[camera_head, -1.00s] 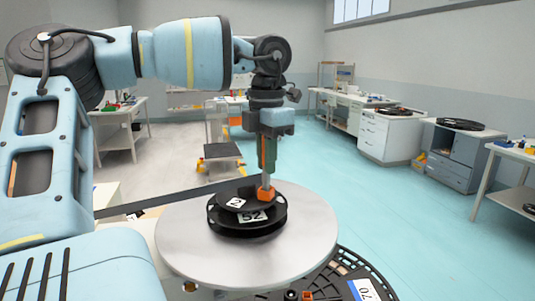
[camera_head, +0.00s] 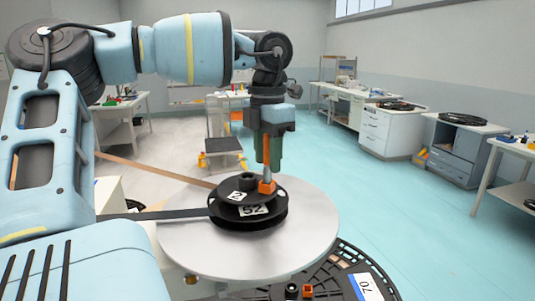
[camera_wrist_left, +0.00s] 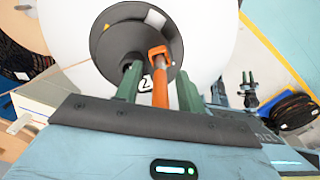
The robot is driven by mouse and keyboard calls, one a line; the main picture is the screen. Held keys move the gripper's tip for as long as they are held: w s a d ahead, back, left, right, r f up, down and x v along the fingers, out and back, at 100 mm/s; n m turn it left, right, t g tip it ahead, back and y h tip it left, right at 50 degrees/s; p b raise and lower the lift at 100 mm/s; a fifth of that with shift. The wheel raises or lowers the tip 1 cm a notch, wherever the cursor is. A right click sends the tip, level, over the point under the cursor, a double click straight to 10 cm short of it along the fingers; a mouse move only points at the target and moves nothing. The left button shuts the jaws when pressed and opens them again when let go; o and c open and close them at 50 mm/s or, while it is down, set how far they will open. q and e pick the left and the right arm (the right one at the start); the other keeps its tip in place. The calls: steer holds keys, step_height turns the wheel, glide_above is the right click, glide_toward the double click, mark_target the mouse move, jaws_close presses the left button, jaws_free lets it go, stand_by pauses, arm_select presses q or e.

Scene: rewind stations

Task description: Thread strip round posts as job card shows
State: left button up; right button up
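A black reel (camera_head: 245,222) labelled 52 and 2 lies on a round grey table (camera_head: 310,235). An orange block (camera_head: 267,187) with a metal pin sits at its top's edge; an orange rod (camera_wrist_left: 160,90) continues above the pin. My left gripper (camera_head: 268,155) points down over the block. In the left wrist view its green fingers (camera_wrist_left: 159,80) stand on either side of the rod, with gaps showing. A dark strip (camera_head: 160,214) runs from the left to the reel. A tan strip (camera_head: 160,172) reaches it from the upper left.
A larger black slotted disc (camera_head: 340,262) labelled 70 lies low at the front right. A white drawer unit (camera_head: 390,135) and a grey cabinet (camera_head: 460,155) stand at the right, with black reels on top. The turquoise floor between is clear.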

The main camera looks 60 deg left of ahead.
arm_select(q)
steer(key=shift+r, duration=0.1)
steer(key=shift+r+b, duration=0.4)
steer(key=shift+r, duration=3.45)
